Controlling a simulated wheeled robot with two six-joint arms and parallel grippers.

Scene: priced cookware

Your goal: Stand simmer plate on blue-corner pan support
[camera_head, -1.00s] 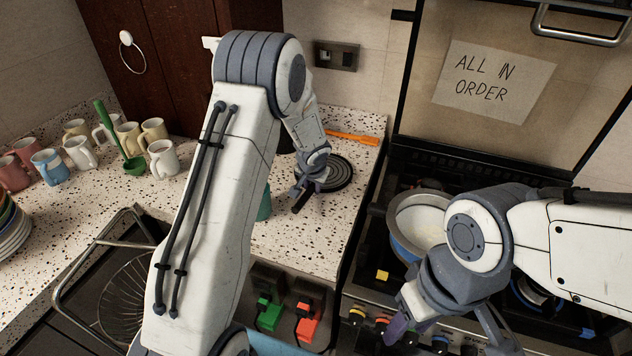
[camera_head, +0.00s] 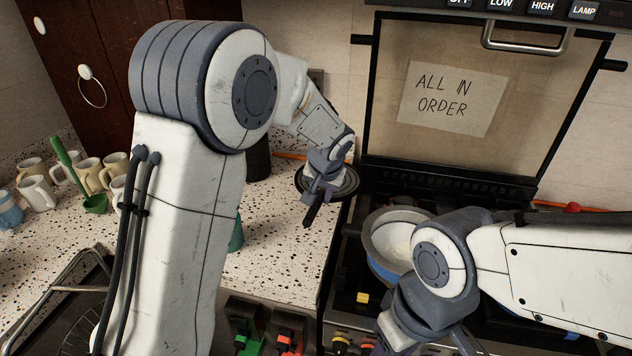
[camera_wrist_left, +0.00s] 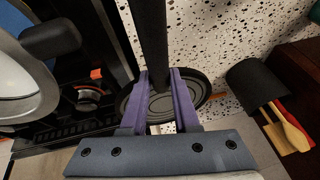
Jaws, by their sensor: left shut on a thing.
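The simmer plate (camera_head: 347,188) is a dark round disc with rings. My left gripper (camera_head: 320,200) is shut on its black handle, also visible in the left wrist view (camera_wrist_left: 150,35). The plate is at the counter's right edge beside the stove and seems slightly raised. A small blue mark (camera_head: 571,336), likely the blue-corner pan support, shows at the stove's lower right; my right arm hides most of that area. My right gripper (camera_head: 428,347) is over the stove front, its fingers spread and its tips cut off by the frame.
A blue-sided pan (camera_head: 383,262) with pale inside stands on the stove's left. A yellow corner (camera_head: 363,297) shows in front of it. A red corner (camera_wrist_left: 96,73) shows at the back. Mugs (camera_head: 38,192) and a green ladle (camera_head: 66,160) stand on the left counter.

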